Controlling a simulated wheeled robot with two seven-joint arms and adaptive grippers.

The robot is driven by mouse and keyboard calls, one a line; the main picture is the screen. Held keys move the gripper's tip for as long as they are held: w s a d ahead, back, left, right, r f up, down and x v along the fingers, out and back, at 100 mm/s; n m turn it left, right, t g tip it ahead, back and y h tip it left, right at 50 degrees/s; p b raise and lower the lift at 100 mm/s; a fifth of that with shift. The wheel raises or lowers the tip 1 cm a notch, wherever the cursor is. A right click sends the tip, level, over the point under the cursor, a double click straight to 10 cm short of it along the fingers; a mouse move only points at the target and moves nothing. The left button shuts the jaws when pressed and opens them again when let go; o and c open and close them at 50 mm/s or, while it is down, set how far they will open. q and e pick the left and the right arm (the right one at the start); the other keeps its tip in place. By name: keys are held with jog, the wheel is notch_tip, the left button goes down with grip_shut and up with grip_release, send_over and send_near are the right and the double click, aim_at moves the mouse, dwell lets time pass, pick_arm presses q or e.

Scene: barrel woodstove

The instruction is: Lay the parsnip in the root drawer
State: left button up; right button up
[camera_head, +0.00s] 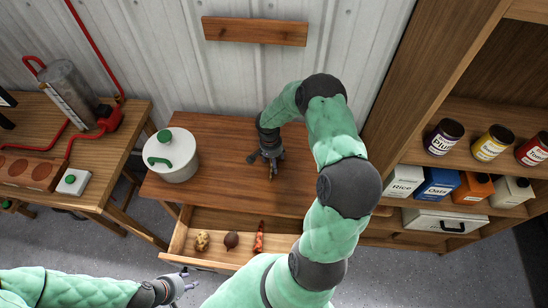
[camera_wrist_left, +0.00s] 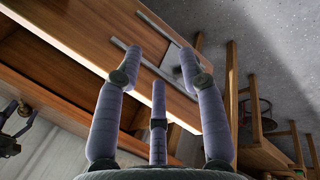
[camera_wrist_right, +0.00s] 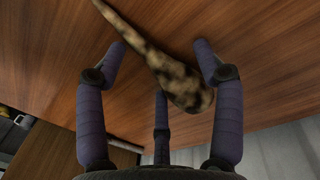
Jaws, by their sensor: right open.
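The parsnip (camera_wrist_right: 165,65), mottled tan and dark brown and tapered, lies on the wooden tabletop in the right wrist view. My right gripper (camera_wrist_right: 160,48) is open above it, with the fingers spread on either side. In the head view the right gripper (camera_head: 268,160) is over the table, and only a small tan bit of the parsnip (camera_head: 273,171) shows. The root drawer (camera_head: 184,239) is pulled open below the tabletop, with a potato (camera_head: 202,241), a beet (camera_head: 231,240) and a carrot (camera_head: 259,236) inside. My left gripper (camera_head: 182,285) is open and empty in front of the drawer.
A white lidded pot (camera_head: 172,160) stands on the left of the table (camera_head: 225,190). A shelf unit (camera_head: 425,105) with jars and boxes stands at the right. A workbench (camera_head: 95,165) is at the left. My right arm covers the drawer's right end.

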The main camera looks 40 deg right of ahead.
grip_shut()
jog(key=shift+r, duration=0.15)
